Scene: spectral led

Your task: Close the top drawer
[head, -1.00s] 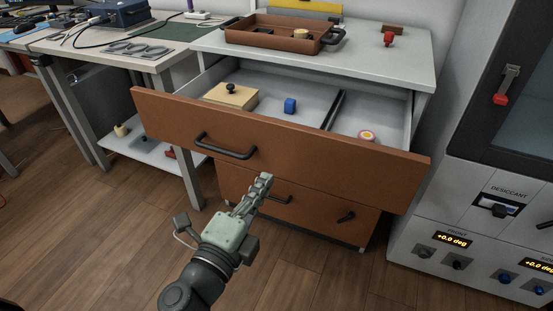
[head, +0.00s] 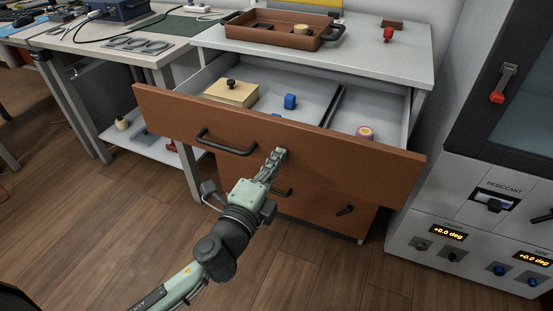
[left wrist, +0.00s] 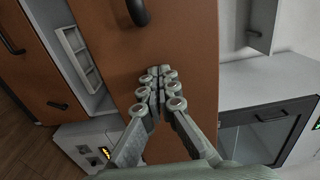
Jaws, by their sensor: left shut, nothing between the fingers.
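The top drawer (head: 355,168) stands well open, its brown front pulled out from the cabinet. Its black bar handle (head: 226,143) is on the left half of the front. My left gripper (head: 278,154) is shut and empty, its fingertips at the drawer front, right of the handle. In the left wrist view the shut left gripper (left wrist: 158,80) is over the brown drawer front (left wrist: 188,40), with the handle (left wrist: 138,12) at the top. I cannot tell whether the fingertips touch the front. My right gripper is not in view.
The drawer holds a wooden box with a black knob (head: 231,93), a blue cube (head: 290,101), a pink round item (head: 365,132) and a dark divider (head: 333,105). A brown tray (head: 283,38) sits on the cabinet. A grey appliance (head: 470,215) stands right; open floor lies in front.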

